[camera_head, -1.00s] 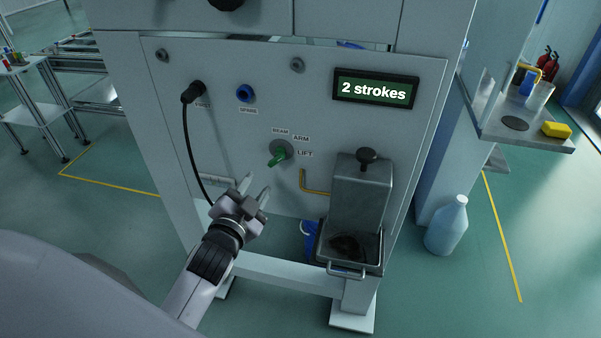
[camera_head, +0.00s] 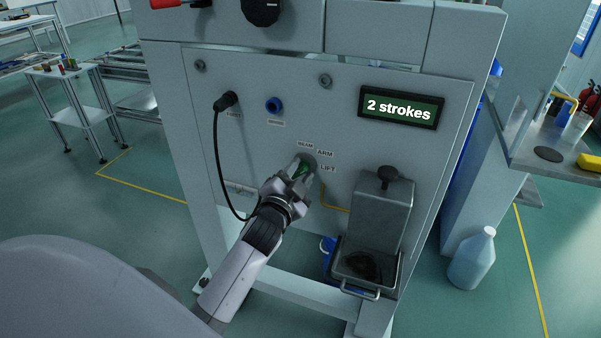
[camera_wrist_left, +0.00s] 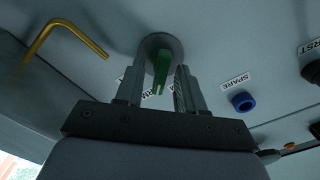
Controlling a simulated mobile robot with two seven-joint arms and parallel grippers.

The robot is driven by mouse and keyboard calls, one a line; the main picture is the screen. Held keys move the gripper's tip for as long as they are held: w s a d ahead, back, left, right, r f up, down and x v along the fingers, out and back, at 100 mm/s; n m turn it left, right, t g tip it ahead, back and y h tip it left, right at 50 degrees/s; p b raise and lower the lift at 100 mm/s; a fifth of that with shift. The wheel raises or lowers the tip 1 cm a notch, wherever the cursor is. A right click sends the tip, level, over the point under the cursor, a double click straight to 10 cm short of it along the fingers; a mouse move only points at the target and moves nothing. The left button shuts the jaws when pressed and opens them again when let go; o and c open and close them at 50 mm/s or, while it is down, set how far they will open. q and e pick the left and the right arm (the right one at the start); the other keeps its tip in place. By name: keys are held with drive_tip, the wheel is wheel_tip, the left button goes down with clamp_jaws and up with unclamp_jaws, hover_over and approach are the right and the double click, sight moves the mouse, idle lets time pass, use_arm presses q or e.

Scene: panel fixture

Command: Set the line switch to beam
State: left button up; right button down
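The line switch is a green handle (camera_head: 301,172) on a round grey base (camera_head: 309,160) on the panel. The labels BEAM (camera_head: 305,145), ARM and LIFT stand above and to the right of it. My left gripper (camera_head: 303,169) is at the switch and partly hides the handle in the head view. In the left wrist view, the green handle (camera_wrist_left: 160,70) stands between the two fingers of my left gripper (camera_wrist_left: 157,82). The fingers are apart, with a gap to the handle on the left side. My right gripper is not in view.
A display (camera_head: 400,107) on the panel reads "2 strokes". A blue SPARE socket (camera_head: 274,105) and a plugged black cable (camera_head: 217,160) are to the left. A bent yellow rod (camera_head: 332,207) and a grey metal box (camera_head: 381,215) are to the right and below.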

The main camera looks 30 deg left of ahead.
use_arm(q)
drive_tip(key=shift+w, duration=0.4)
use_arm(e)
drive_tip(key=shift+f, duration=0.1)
use_arm(q)
drive_tip(key=shift+c, duration=0.3)
clamp_jaws()
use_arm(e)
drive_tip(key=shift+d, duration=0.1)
